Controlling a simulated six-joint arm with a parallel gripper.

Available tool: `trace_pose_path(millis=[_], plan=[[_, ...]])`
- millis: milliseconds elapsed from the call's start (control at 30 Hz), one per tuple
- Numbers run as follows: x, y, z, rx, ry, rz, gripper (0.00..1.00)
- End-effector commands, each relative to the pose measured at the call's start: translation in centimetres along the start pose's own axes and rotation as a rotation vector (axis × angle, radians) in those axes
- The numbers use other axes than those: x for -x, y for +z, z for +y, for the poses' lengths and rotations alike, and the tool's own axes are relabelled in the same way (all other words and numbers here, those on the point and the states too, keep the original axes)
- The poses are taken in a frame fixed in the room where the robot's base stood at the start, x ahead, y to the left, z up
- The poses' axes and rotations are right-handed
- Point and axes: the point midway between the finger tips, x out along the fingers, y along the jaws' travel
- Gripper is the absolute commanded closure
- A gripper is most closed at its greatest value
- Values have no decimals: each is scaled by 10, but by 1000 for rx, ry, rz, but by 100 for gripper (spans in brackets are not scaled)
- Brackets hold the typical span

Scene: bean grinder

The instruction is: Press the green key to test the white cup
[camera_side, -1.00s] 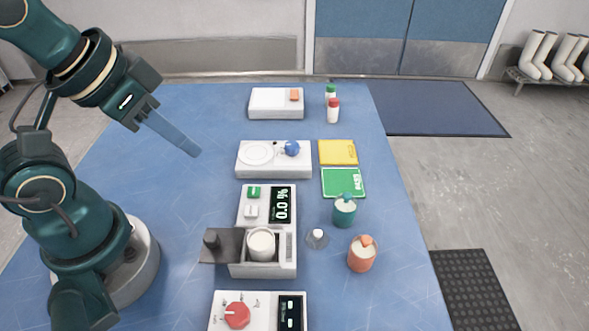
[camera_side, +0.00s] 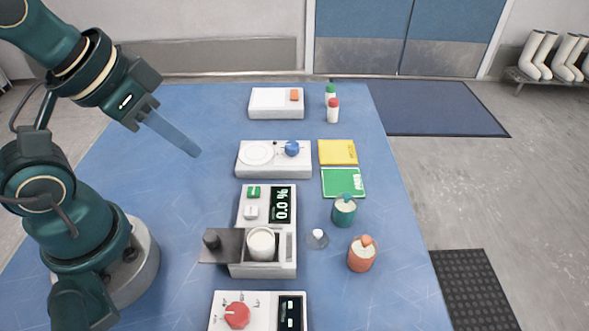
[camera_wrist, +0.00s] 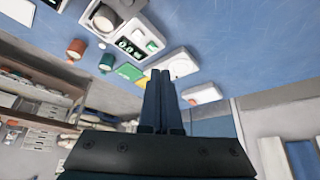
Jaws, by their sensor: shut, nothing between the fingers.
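The white cup (camera_side: 262,241) sits in the well of a white tester (camera_side: 246,222) at the middle of the table. The tester's green key (camera_side: 254,192) is at its upper left, beside a display (camera_side: 282,204) that reads 0.0 %. A grey lid with a dark knob (camera_side: 213,243) is at the left of the cup, leaving the cup uncovered. My gripper (camera_side: 193,152) is shut and empty, raised in the air left of and beyond the tester. In the wrist view, the two fingers (camera_wrist: 160,75) are together, and the tester (camera_wrist: 132,42) shows at the upper left.
A white device with a blue knob (camera_side: 292,148) stands behind the tester, and one with a red knob (camera_side: 237,315) in front. A teal jar (camera_side: 344,211), an orange jar (camera_side: 361,254) and a small clear item (camera_side: 317,239) stand at the right. The table's left middle is clear.

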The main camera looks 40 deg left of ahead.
Motion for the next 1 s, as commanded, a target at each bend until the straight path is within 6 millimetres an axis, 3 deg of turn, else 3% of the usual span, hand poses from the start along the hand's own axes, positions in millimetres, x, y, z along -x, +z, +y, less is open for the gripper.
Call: trace_pose_path(millis=[267,433,600,700,867,1000], plan=[[0,0,-1,-20,-3,-1,100],[-2,-1,-22,-231,-107,-21,100],[-11,-11,-44,-721,-243,-120,100],[-18,-25,-47,-1040,-313,-169,100],[-30,-50,-33,-1478,-409,-203,100],[-40,-65,-9,-1752,-464,-196,100]])
